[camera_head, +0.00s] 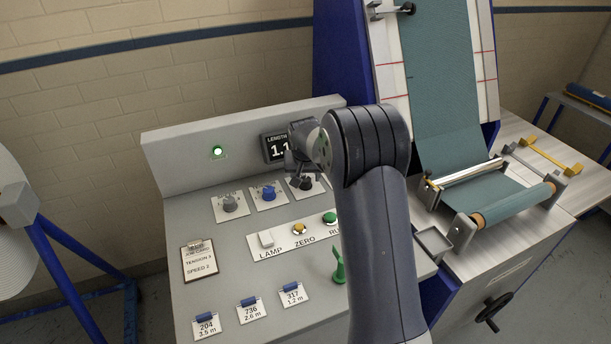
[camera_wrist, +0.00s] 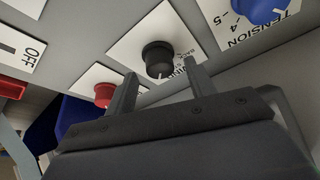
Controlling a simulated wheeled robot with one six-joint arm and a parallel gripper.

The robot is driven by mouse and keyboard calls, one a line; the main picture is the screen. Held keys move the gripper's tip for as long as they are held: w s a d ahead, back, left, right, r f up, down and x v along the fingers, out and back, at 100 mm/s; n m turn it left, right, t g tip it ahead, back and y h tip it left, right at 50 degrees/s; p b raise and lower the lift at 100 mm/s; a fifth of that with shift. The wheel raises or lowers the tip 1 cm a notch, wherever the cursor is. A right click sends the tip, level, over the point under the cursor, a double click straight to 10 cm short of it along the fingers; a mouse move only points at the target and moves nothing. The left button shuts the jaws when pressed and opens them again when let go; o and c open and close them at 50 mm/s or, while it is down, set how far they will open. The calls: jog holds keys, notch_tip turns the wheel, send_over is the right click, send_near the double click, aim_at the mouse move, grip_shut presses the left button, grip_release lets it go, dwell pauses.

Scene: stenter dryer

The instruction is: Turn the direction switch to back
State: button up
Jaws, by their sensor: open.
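The direction switch appears to be the black knob (camera_wrist: 157,57) on a white plate at the top of the wrist view. Letters like BACK show on the plate to its right, and a larger word is partly hidden by a finger. A pale mark on the knob faces down in the picture, toward my gripper. In the head view the black knob (camera_head: 303,183) is partly covered by my gripper (camera_head: 300,170). In the wrist view my open gripper (camera_wrist: 161,72) has its fingertips just below the knob, one toward each side. It holds nothing; contact cannot be told.
A blue TENSION knob (camera_wrist: 258,8) and a red button (camera_wrist: 104,95) sit near the black knob. My arm hides the panel's right side.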

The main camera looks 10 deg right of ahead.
jog(key=shift+w+f, duration=0.25)
jog(key=shift+f, duration=0.35)
jog(key=shift+c, duration=0.5)
jog(key=c, duration=0.9)
jog(key=shift+o, duration=0.2)
